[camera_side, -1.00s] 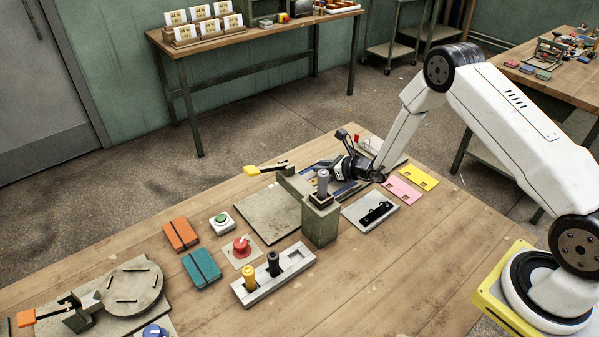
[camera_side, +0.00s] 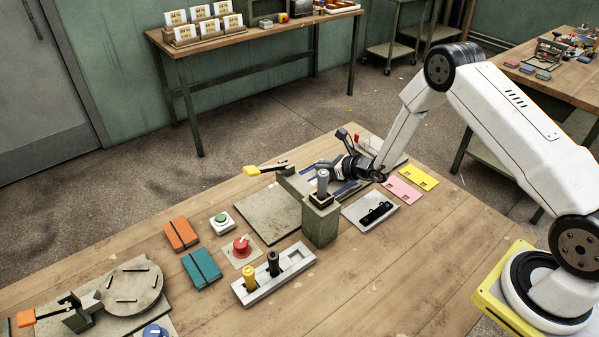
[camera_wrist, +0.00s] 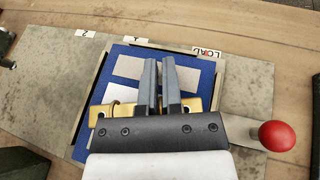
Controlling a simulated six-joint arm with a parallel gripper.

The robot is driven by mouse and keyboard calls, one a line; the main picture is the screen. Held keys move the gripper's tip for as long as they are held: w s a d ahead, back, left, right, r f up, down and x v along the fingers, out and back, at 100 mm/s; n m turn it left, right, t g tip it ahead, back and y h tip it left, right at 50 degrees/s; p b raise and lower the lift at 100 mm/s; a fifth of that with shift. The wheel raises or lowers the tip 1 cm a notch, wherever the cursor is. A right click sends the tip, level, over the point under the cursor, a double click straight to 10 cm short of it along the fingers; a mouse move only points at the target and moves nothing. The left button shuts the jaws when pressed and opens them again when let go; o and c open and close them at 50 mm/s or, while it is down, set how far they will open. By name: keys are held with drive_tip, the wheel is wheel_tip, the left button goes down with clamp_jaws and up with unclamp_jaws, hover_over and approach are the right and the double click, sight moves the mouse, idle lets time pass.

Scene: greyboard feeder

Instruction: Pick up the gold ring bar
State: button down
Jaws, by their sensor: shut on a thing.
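The gold ring bar (camera_wrist: 126,110) shows in the wrist view as a gold strip with a thin ring at its left part, lying across the blue plate (camera_wrist: 88,141). Its middle is hidden behind my gripper. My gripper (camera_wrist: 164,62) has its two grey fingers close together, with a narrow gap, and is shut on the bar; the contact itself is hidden. In the side view my gripper (camera_side: 333,163) is low over the fixture at the back of the bench, and the bar cannot be made out there.
A red ball knob (camera_wrist: 278,136) is right of the plate. In the side view, a grey-green post (camera_side: 320,225) stands in front of my gripper, and a lever with a yellow handle (camera_side: 251,171) is to its left. The front right bench is clear.

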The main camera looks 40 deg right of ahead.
drive_tip(key=shift+r, duration=0.8)
drive_tip(key=s+a+r, duration=0.1)
drive_tip(key=s+r, duration=1)
drive_tip(key=s, duration=0.3)
drive_tip(key=shift+r, duration=0.15)
drive_tip(key=shift+a, duration=0.1)
